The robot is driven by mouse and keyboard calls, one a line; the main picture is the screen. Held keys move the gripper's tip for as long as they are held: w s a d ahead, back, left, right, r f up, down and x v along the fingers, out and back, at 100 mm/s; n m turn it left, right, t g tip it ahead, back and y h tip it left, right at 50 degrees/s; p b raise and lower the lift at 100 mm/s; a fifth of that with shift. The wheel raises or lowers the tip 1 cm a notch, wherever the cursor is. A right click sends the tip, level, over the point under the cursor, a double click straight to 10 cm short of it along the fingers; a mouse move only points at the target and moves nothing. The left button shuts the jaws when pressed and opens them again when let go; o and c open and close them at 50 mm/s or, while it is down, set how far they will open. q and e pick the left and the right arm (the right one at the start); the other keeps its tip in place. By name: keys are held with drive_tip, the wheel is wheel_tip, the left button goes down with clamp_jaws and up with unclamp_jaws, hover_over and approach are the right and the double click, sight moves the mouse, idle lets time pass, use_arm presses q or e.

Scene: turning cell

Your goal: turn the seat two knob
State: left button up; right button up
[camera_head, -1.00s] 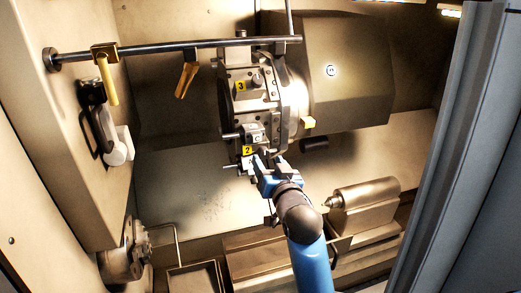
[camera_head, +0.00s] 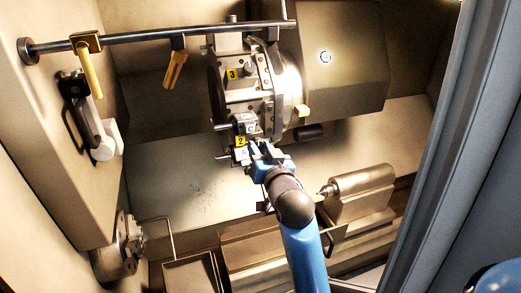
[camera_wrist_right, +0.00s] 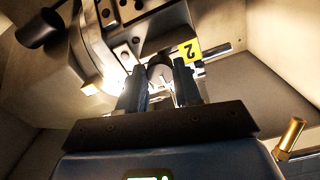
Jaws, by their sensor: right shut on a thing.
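The turret (camera_head: 250,98) carries tool seats with yellow number plates. The plate marked 2 (camera_head: 240,141) sits low on its front and also shows in the wrist view (camera_wrist_right: 190,51). My right gripper (camera_head: 257,149) is at seat two, just right of and below this plate. In the wrist view its two dark fingers (camera_wrist_right: 160,78) stand on either side of a rounded dark knob (camera_wrist_right: 159,70), and they are shut on it. The fingers hide much of the knob, and its turn angle cannot be told. My left gripper is not in view.
A plate marked 3 (camera_head: 232,74) sits higher on the turret. A horizontal bar (camera_head: 130,34) with yellow-handled pieces crosses above left. The tailstock (camera_head: 360,190) stands right of my right arm. The chuck (camera_head: 122,246) is lower left. A grey door edge (camera_head: 445,140) bounds the right.

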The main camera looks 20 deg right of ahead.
drive_tip(key=shift+m, duration=0.4)
drive_tip(key=m, duration=0.3)
drive_tip(key=shift+m+b, duration=0.3)
drive_tip(key=shift+b, duration=0.1)
drive_tip(key=m, duration=0.4)
drive_tip(key=shift+b, duration=0.35)
drive_tip(key=m, duration=0.5)
drive_tip(key=shift+a+r+m+b, duration=0.1)
drive_tip(key=shift+r+m+b, duration=0.05)
drive_tip(key=shift+m+b, duration=0.25)
drive_tip(key=shift+r+m, duration=0.15)
drive_tip(key=shift+m, duration=1.55)
